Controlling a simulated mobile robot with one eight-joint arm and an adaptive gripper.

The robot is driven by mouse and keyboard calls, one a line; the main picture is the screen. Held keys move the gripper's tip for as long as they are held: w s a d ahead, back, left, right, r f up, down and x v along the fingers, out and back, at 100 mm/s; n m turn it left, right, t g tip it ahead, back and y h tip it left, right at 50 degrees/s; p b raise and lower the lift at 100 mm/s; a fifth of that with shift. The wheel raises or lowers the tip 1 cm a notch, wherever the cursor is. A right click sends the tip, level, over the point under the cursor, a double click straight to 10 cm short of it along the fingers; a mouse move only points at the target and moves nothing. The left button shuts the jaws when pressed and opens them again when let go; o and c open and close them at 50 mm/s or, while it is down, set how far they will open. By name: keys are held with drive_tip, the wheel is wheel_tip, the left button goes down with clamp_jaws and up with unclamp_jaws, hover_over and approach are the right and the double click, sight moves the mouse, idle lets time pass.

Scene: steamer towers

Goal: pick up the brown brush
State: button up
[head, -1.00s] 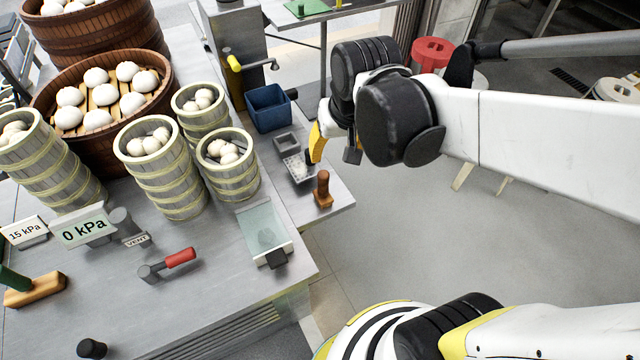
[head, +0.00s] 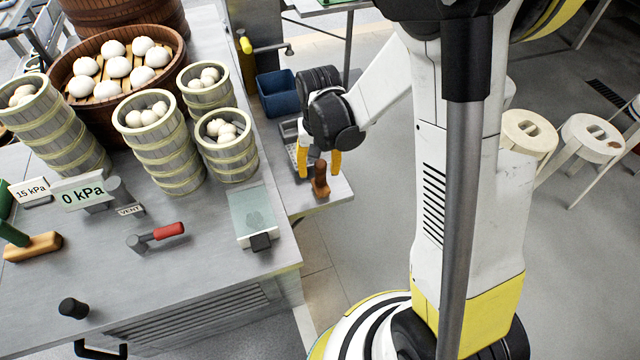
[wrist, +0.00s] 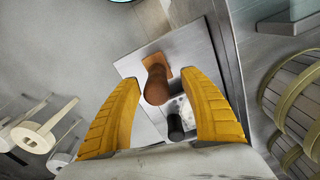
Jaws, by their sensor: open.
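The brown brush (head: 320,182) stands upright on the low side shelf, near its front corner. In the wrist view the brush (wrist: 157,84) shows its rounded handle end toward me, with its orange-brown base behind. My gripper (head: 320,164) is open above the brush and points down, with a yellow finger on either side in the picture. In the wrist view the handle appears in the gap between the fingertips of my gripper (wrist: 160,78), and neither finger visibly touches it. I cannot tell how far the tips are above it.
A metal tray with a perforated part (head: 293,150) lies beside the brush, partly hidden by my gripper. A dark knob (wrist: 175,127) shows close by in the wrist view. A blue bin (head: 278,95) stands behind. Steamer towers (head: 228,150) and a glass-topped plate (head: 252,212) are left, on the higher counter.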

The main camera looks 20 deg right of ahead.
sight(321, 181)
drive_tip(key=f+b, duration=0.2)
drive_tip(key=f, duration=0.3)
drive_tip(key=shift+d+f+b, duration=0.15)
drive_tip(key=shift+d+b, duration=0.05)
drive_tip(key=shift+b, duration=0.15)
clamp_jaws()
